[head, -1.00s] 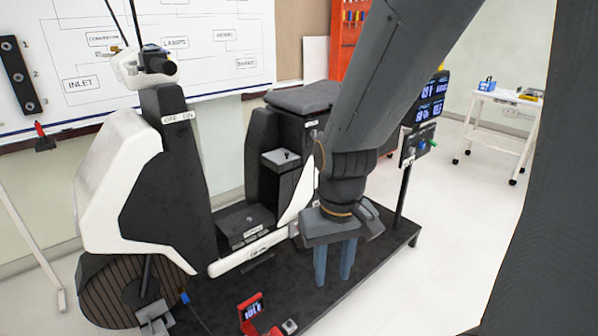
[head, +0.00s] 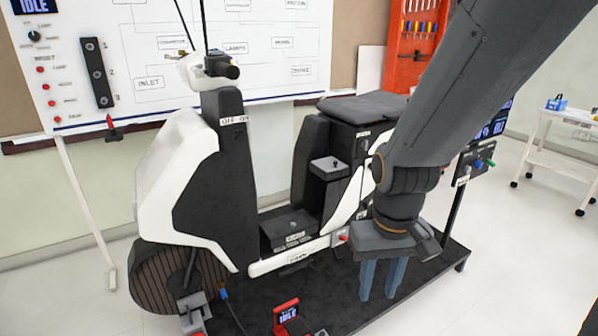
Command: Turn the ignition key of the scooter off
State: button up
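The white and black scooter (head: 238,185) stands on a dark platform (head: 370,322), left of my gripper. An OFF/ON label (head: 234,120) is on the upper front column, below the handlebar (head: 215,68). I cannot make out the ignition key itself or which way it is turned. My gripper (head: 381,283) points down in front of the scooter's rear part, well to the right of the label. Its two blue fingers are apart with nothing between them.
A small red display (head: 287,315) stands at the platform's front edge. A panel with several plugs (head: 476,165) is on a post at right. A white trolley (head: 562,125) is farther right. A whiteboard (head: 280,30) stands behind. Pale floor at right is clear.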

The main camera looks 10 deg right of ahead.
aim_at(237, 133)
jog(key=k, duration=1.05)
jog(key=u, duration=1.05)
jog(key=i, duration=1.25)
jog(key=z, duration=1)
jog(key=i, duration=0.4)
jog(key=z, duration=0.35)
